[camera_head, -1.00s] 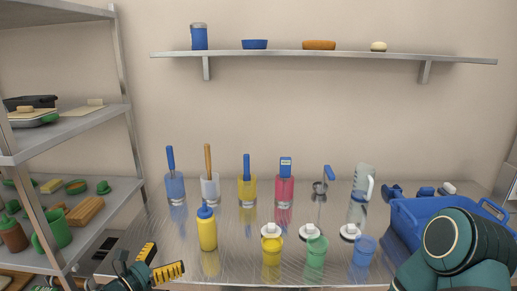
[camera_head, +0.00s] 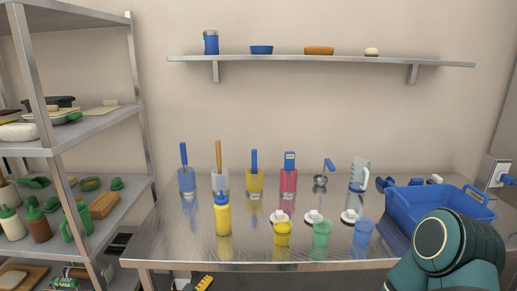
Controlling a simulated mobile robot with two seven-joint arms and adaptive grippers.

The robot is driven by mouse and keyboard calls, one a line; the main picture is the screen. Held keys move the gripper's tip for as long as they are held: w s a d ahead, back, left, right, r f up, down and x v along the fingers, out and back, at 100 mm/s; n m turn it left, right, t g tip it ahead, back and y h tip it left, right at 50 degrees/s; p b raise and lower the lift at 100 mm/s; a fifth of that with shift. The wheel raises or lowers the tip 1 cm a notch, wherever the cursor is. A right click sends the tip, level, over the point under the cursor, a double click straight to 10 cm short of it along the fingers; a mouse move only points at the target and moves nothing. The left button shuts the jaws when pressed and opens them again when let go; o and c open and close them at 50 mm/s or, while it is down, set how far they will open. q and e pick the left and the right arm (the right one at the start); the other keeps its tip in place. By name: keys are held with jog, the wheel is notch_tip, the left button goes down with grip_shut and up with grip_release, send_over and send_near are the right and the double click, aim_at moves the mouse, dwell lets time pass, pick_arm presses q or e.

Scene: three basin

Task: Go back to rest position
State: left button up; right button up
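My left gripper (camera_head: 203,283) shows only in part at the bottom edge, below the table's front edge. One yellow finger pad is visible, and its opening cannot be judged. My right arm (camera_head: 447,248) fills the bottom right corner in front of the table, and its gripper is out of the picture. The metal table (camera_head: 185,246) holds a row of upright tools in coloured cups and a yellow squeeze bottle (camera_head: 223,217). Neither arm touches any of these things.
A blue basin (camera_head: 440,205) stands at the table's right end, behind my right arm. Yellow (camera_head: 282,234), green (camera_head: 322,234) and blue (camera_head: 363,233) cups stand near the front. A loaded metal rack (camera_head: 98,148) stands at the left. A wall shelf (camera_head: 290,60) hangs above.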

pick_arm(q)
jog(key=s+d+f+m+g+y, duration=0.2)
jog(key=s+d+f+m+g, duration=0.4)
jog(key=s+d+f+m, duration=0.45)
jog(key=s+a+f+m+g+y, duration=0.1)
jog(key=s+a+f+m+y, duration=0.4)
jog(key=a+m, duration=0.5)
jog(key=s, duration=0.2)
jog(key=shift+s+a+f+g+y, duration=0.15)
jog(key=shift+s+a+g+y, duration=0.1)
jog(key=shift+s+g+y, duration=0.15)
